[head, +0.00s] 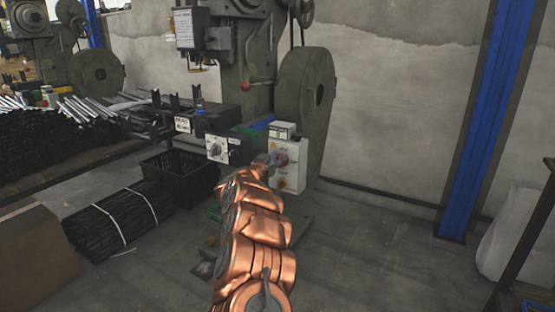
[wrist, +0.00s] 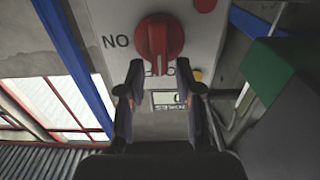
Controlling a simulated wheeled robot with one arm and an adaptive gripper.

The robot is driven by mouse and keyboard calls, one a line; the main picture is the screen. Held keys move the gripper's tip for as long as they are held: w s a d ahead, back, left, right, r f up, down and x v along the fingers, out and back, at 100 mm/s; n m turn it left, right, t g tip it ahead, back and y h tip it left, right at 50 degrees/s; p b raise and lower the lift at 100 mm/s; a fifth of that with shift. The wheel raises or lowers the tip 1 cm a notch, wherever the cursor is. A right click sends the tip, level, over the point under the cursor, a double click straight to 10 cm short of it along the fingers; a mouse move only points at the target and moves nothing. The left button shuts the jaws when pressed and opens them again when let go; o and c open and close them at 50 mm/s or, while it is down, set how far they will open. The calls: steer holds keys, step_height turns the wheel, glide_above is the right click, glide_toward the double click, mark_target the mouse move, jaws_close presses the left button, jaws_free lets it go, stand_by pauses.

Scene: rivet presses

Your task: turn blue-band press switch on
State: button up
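The press (head: 245,70) is a grey-green machine with a white control box (head: 290,160) on its front. In the wrist view a red rotary switch (wrist: 158,42) sits on the white panel. Letters reading "NO" in this view are left of it; other lettering below is partly hidden by my fingers. The switch's handle points down in the picture. My gripper (wrist: 160,82) is open, its two dark fingertips on either side of the handle's lower end, with gaps visible. In the head view my gripper (head: 272,160) covers part of the control box. I cannot make out a blue band for certain.
A second box (head: 222,150) with a dial is left of the control box. A small display (wrist: 168,99) lies below the switch in the wrist view.

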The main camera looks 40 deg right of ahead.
jaws_close()
steer(key=shift+s+m, duration=0.1)
steer(key=shift+m, duration=0.3)
steer(key=f+m+b, duration=0.1)
steer(key=m+b, duration=0.1)
steer(key=m, duration=0.3)
steer(key=s+m+b, duration=0.1)
steer(key=m+b, duration=0.2)
steer(key=m, duration=0.2)
steer(key=s+f+m+b, duration=0.1)
steer(key=m+b, duration=0.1)
steer(key=m, duration=0.3)
steer(key=shift+s+d+f+b, duration=0.1)
steer(key=shift+d+f+b, duration=0.2)
steer(key=shift+d+b, duration=0.1)
steer(key=shift+m+b, duration=0.65)
steer(key=shift+m, duration=0.35)
